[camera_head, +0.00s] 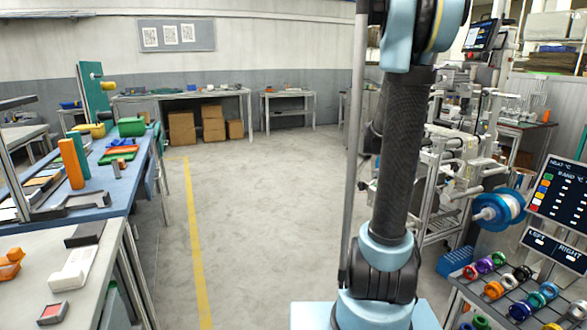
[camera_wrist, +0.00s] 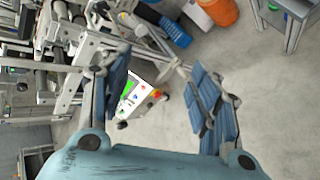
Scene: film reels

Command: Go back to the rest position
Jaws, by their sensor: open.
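My gripper (camera_wrist: 160,92) shows in the wrist view with its two blue-padded fingers spread wide apart. Nothing is between the fingers; behind them are the floor and a small white panel with coloured buttons (camera_wrist: 138,97). In the head view my arm (camera_head: 400,150) stands upright right of the middle, and its upper end leaves the top of the picture. My gripper is not in the head view.
A rack of coloured reels (camera_head: 510,285) stands at the lower right beside a display (camera_head: 560,195). Machinery (camera_head: 455,150) stands behind my arm. A blue workbench (camera_head: 105,185) and a grey table (camera_head: 85,290) line the left. The middle floor (camera_head: 260,220) is clear.

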